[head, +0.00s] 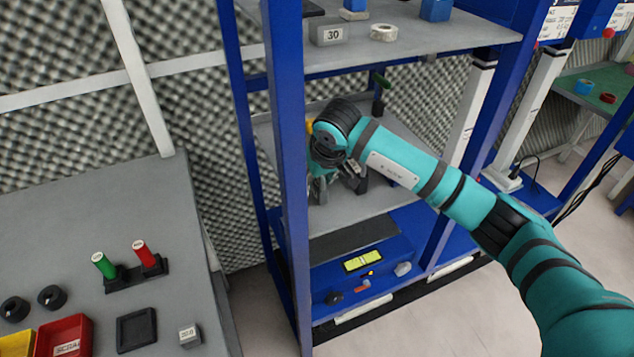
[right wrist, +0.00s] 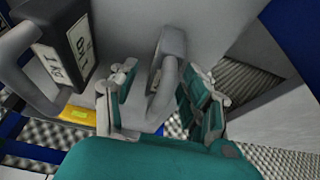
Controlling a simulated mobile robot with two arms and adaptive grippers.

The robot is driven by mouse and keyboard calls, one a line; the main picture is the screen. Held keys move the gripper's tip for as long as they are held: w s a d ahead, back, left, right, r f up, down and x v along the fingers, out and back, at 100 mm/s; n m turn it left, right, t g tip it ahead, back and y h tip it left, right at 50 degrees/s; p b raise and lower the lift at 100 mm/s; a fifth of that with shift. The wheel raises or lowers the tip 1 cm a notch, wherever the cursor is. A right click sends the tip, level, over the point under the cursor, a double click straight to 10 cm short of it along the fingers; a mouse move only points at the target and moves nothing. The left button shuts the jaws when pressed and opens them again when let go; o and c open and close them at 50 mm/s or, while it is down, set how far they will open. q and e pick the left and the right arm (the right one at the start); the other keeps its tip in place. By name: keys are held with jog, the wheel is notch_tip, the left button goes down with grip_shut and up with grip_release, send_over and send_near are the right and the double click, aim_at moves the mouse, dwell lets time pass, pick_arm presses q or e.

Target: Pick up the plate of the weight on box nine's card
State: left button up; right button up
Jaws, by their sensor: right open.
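My right gripper (head: 328,187) reaches into the middle shelf of the blue rack. In the right wrist view the right gripper (right wrist: 160,82) is open. A grey piece with a loop-shaped handle (right wrist: 169,62) shows between its spread fingers, with gaps at both sides; its label is too small to read. A dark block marked "1 KG" (right wrist: 68,48), also with a grey handle, stands to the left of the fingers. Box nine's card cannot be made out in either view. My left gripper is not in view.
The blue rack post (head: 290,170) stands just left of my right gripper. Above is a shelf with a "30" block (head: 328,35) and a white ring (head: 383,32). A yellow thing (right wrist: 78,117) lies left of the fingers. A grey table (head: 90,220) with bins stands at left.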

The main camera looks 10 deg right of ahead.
jog(key=shift+f, duration=0.3)
grip_shut()
jog(key=shift+w+r, duration=0.1)
